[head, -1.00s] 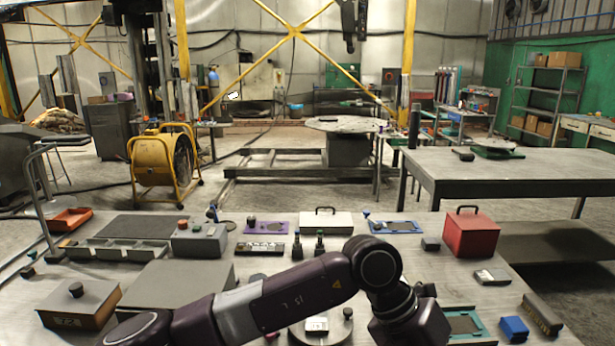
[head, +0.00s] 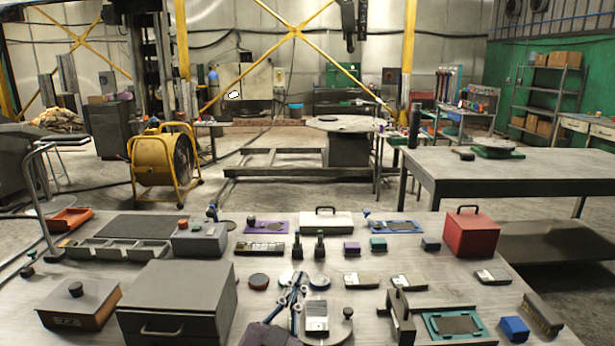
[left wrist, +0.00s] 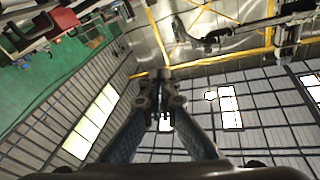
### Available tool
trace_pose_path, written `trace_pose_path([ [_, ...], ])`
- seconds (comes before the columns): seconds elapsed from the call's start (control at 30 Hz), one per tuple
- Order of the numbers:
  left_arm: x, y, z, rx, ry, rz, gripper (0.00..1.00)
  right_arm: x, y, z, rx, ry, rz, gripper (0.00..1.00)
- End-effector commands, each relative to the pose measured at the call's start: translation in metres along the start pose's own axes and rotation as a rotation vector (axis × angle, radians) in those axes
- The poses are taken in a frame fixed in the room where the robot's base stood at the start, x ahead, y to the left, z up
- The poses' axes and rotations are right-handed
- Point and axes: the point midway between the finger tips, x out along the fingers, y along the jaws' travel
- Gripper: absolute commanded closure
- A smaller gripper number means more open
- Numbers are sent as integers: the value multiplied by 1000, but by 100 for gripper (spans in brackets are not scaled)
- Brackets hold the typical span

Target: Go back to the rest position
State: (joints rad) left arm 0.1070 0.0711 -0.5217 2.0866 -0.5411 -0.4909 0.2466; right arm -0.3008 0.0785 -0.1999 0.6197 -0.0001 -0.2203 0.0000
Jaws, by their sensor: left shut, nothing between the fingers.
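My left gripper (head: 297,281) shows at the bottom centre of the head view, pointing up in front of the table. Its blue-grey fingers are shut with nothing between them. In the left wrist view the fingertips (left wrist: 161,92) come together against the ceiling and upper walls, with no table object near them. The gripper hides part of the round grey turntable (head: 340,328) and the table top (head: 258,308) behind it. My right gripper is in neither view.
The table holds a grey box with a handle (head: 178,305), a knobbed box (head: 78,305), a red box (head: 472,236), a white box (head: 326,222), a teal-framed tray (head: 430,326) and a blue block (head: 514,328). A yellow fan (head: 160,165) stands beyond the table.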

Motion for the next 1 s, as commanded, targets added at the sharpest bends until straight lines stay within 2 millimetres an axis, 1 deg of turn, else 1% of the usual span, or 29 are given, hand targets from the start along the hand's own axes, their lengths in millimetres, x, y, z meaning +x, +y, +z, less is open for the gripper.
trace_pose_path([
  [0.03, -16, -10, 37, -35, -115, -21, 100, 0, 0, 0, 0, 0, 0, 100],
  [0.07, -27, -15, 57, -53, -181, -31, 100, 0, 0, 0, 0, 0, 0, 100],
  [0.1, -42, -21, 83, -75, -270, -43, 100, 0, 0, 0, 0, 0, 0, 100],
  [0.17, -69, -27, 120, -107, -401, -54, 100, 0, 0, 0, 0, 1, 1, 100],
  [0.2, -89, -30, 143, -127, -489, -58, 100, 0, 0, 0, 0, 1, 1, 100],
  [0.27, -122, -32, 175, -155, -619, -57, 100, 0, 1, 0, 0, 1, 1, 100],
  [0.3, -146, -32, 194, -173, -704, -55, 100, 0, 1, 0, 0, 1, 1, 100],
  [0.37, -183, -31, 218, -196, -825, -45, 100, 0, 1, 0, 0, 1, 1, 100],
  [0.4, -206, -29, 230, -211, -897, -37, 100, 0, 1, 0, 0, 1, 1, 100],
  [0.47, -238, -26, 245, -227, -995, -21, 100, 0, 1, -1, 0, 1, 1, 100],
  [0.5, -258, -24, 252, -239, -1053, -10, 100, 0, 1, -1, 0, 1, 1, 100],
  [0.57, -286, -21, 260, -251, -1130, 7, 100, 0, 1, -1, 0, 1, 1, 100],
  [0.6, -303, -19, 264, -259, -1179, 19, 100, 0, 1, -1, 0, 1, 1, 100],
  [0.67, -327, -16, 268, -270, -1244, 35, 100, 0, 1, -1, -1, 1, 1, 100],
  [0.7, -343, -14, 270, -276, -1286, 48, 100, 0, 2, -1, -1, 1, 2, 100],
  [0.77, -365, -11, 271, -284, -1345, 67, 100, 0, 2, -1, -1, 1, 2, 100],
  [0.8, -380, -9, 272, -290, -1384, 79, 100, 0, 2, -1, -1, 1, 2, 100],
  [0.87, -401, -7, 271, -298, -1439, 99, 100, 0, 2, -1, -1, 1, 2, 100],
  [0.9, -403, -4, 279, -298, -1451, 105, 100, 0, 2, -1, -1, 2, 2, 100],
  [1.0, -400, 4, 304, -298, -1458, 107, 100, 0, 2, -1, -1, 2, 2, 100],
])
